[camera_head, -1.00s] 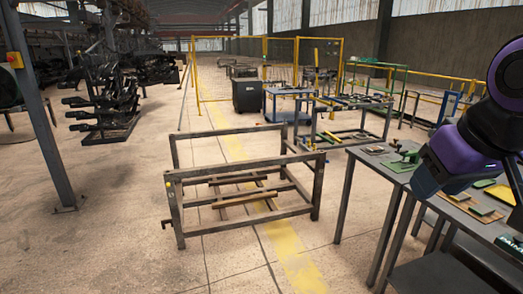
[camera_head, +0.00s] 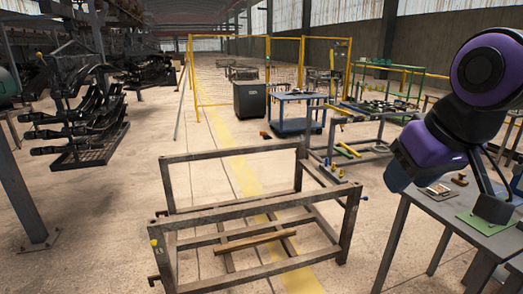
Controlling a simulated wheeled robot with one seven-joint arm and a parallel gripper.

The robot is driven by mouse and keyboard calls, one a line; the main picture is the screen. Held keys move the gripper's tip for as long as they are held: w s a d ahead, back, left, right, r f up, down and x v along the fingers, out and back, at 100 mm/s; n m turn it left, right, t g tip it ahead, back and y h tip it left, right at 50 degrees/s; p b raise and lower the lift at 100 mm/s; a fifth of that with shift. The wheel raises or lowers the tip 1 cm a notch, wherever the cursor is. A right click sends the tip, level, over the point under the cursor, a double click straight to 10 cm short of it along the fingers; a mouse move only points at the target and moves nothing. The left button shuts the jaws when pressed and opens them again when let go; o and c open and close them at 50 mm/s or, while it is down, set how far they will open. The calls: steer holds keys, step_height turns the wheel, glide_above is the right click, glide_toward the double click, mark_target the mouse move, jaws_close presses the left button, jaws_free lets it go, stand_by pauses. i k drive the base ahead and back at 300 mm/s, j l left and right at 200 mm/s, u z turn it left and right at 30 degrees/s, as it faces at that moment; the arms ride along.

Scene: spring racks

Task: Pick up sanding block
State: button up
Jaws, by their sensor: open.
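My purple and black arm (camera_head: 440,150) reaches in from the right over the near end of a grey table (camera_head: 402,238).
A low metal frame (camera_head: 260,212) stands on the floor left of the table. Behind are another frame bench (camera_head: 345,150), a blue cart (camera_head: 297,125), a dark bin (camera_head: 250,100) and yellow fencing (camera_head: 225,75). A rack of dark parts (camera_head: 80,140) stands left.

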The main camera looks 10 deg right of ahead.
mark_target(459, 181)
steer(key=i+z, duration=0.3)
steer(key=i, duration=0.25)
steer(key=i+z, duration=0.35)
steer(key=i, duration=0.2)
steer(key=i+j+z, duration=0.3)
steer(key=i, duration=0.2)
steer(key=i+z, duration=0.5)
steer(key=i+j+z, duration=0.15)
steer(key=z, duration=0.3)
steer(key=i+j+z, duration=0.75)
steer(key=z, duration=0.2)
